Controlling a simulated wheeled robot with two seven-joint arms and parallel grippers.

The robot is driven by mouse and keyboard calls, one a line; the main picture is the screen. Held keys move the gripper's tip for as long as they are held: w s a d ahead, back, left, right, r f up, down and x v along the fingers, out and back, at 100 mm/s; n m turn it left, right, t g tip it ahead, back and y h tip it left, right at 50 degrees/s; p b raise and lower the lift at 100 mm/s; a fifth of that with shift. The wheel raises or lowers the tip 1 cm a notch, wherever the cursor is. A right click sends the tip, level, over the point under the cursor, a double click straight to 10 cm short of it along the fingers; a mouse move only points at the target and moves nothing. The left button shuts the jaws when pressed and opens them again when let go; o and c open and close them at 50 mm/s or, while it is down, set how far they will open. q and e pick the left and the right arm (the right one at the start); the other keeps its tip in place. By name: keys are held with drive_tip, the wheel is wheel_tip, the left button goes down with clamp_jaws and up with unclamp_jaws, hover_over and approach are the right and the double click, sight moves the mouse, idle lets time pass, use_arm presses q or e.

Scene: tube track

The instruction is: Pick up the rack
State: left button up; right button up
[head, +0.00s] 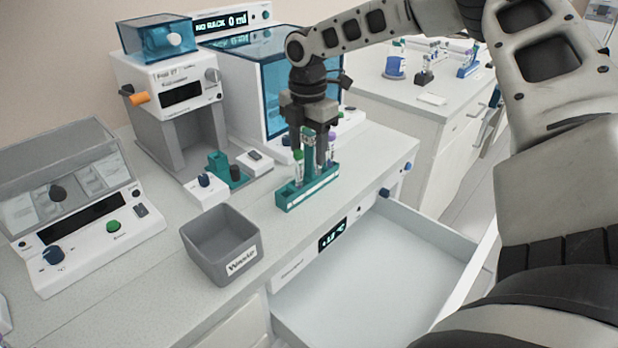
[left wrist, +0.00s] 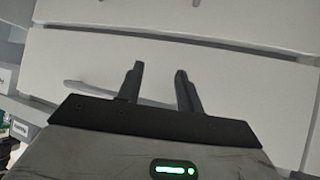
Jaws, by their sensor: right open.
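The teal rack (head: 300,192) stands upright on the counter, near its front edge. It holds tubes, one with a green cap (head: 298,156) and one with a purple cap (head: 331,138). My right gripper (head: 314,150) points straight down over the rack, with its open fingers around the rack's raised middle part. I cannot tell whether the fingers touch it. My left gripper (left wrist: 160,85) shows in the left wrist view, its two fingers apart and empty in front of a pale drawer front with a handle (left wrist: 120,95). The left gripper is not in the head view.
A grey waste bin (head: 222,246) stands left of the rack. An open, empty drawer (head: 375,262) juts out below the counter. Machines stand behind and left, including one with a blue glass cover (head: 245,85). A small teal holder (head: 228,170) sits behind the bin.

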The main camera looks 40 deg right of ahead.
drive_tip(key=shift+f, duration=0.25)
clamp_jaws()
drive_tip(key=shift+r, duration=0.15)
